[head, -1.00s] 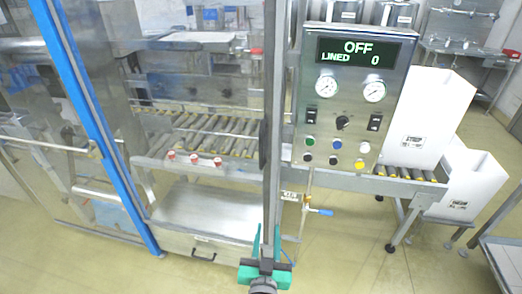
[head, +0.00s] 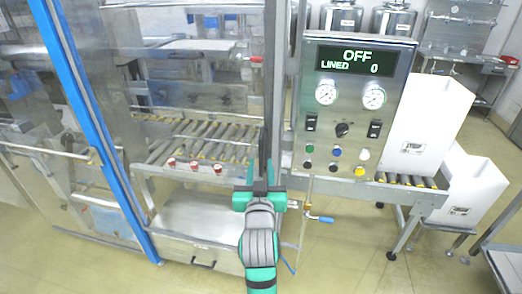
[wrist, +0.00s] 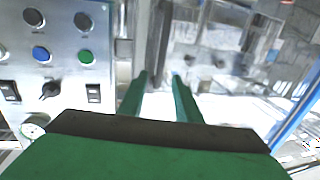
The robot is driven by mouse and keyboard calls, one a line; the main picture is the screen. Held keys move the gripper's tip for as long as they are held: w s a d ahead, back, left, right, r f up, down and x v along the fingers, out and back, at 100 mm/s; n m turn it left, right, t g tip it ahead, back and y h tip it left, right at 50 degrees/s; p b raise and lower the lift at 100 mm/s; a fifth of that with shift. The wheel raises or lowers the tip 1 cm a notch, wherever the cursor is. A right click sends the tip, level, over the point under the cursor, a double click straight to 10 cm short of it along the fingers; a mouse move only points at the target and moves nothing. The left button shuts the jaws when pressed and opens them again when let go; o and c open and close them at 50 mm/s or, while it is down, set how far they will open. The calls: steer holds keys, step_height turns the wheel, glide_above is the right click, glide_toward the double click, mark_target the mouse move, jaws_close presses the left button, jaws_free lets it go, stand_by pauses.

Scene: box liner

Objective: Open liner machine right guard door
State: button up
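The liner machine's right guard door appears in the head view as a clear panel (head: 200,98) in a grey metal frame, right of the blue post. It looks closed. A dark upright handle (head: 264,140) shows at its right edge, partly hidden behind my gripper. My gripper (head: 261,167) is low in front of that edge, fingers pointing up and away. In the wrist view my gripper (wrist: 160,75) is open, with a gap between its two green fingers and nothing held. A grey metal post stands beyond the fingertips. Whether they touch the handle cannot be told.
A control panel (head: 350,105) reading OFF stands close to the right of my gripper. A blue-handled valve (head: 320,219) juts out below it. White boxes (head: 428,120) stand at right. Open floor (head: 350,265) lies in front.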

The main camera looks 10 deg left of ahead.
mark_target(261, 151)
steer(key=x, duration=0.8)
steer(key=shift+w+a, duration=0.15)
steer(key=shift+w, duration=0.2)
jaws_close()
